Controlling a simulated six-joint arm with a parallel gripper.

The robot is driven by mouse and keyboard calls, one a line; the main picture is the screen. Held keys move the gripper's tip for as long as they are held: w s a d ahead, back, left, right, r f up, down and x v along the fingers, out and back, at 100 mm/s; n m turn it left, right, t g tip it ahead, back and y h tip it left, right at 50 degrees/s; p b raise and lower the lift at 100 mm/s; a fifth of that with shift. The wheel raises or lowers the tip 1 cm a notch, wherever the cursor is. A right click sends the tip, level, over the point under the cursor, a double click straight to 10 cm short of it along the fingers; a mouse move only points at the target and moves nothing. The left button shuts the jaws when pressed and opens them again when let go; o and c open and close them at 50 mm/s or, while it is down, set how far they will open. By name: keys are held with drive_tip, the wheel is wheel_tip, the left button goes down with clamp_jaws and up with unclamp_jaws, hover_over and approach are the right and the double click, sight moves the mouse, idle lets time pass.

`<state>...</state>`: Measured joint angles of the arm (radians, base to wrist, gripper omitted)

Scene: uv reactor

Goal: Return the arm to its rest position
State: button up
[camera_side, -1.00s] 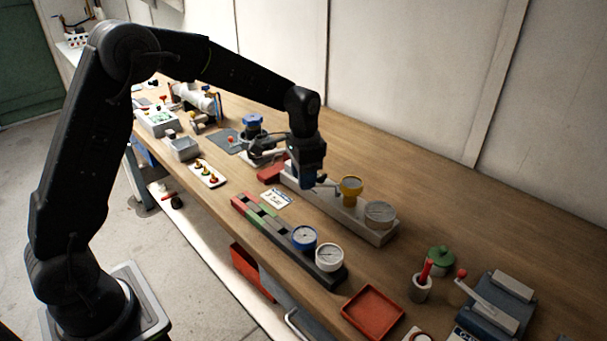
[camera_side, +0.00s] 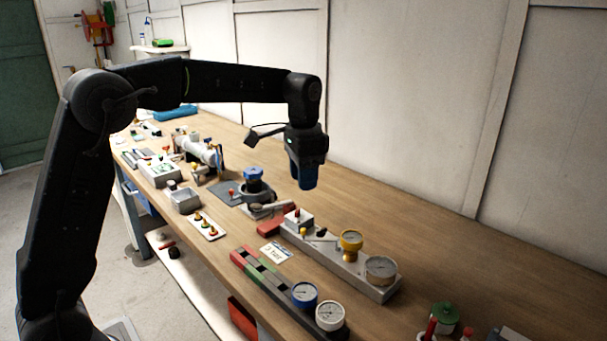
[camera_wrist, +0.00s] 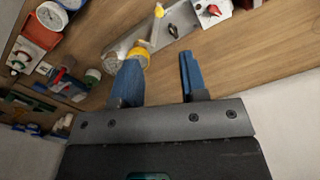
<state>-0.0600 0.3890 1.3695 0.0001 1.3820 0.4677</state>
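My gripper (camera_side: 307,180) hangs above the back part of the wooden bench, pointing down, clear of everything below it. In the wrist view its two blue fingers (camera_wrist: 157,82) stand apart with only bare wood between them, so it is open and empty. Below and in front of it is a grey manifold block (camera_side: 345,262) with a yellow-rimmed gauge (camera_side: 350,243), a pale gauge (camera_side: 380,269) and a small white box with a red knob (camera_side: 297,218). The yellow piece (camera_wrist: 138,56) also shows beside the left finger in the wrist view.
A rail with a blue gauge (camera_side: 305,295) and a white gauge (camera_side: 330,316) lies along the front edge. A blue-capped device (camera_side: 253,180) stands left of my gripper. The wall (camera_side: 410,100) rises behind the bench. Bare wood lies at right (camera_side: 450,245).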

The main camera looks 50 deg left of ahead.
drive_tip(key=shift+r, duration=0.15)
drive_tip(key=s+d+r+n+t, duration=0.2)
drive_tip(key=s+r+t, duration=0.15)
drive_tip(key=s, duration=1.05)
drive_tip(key=s+f+n+t, duration=0.2)
drive_tip(key=s+f, duration=0.2)
drive_tip(key=s, duration=0.8)
drive_tip(key=shift+s+d+f+n, duration=0.3)
drive_tip(key=shift+d+f, duration=0.05)
drive_tip(key=shift+d, duration=0.1)
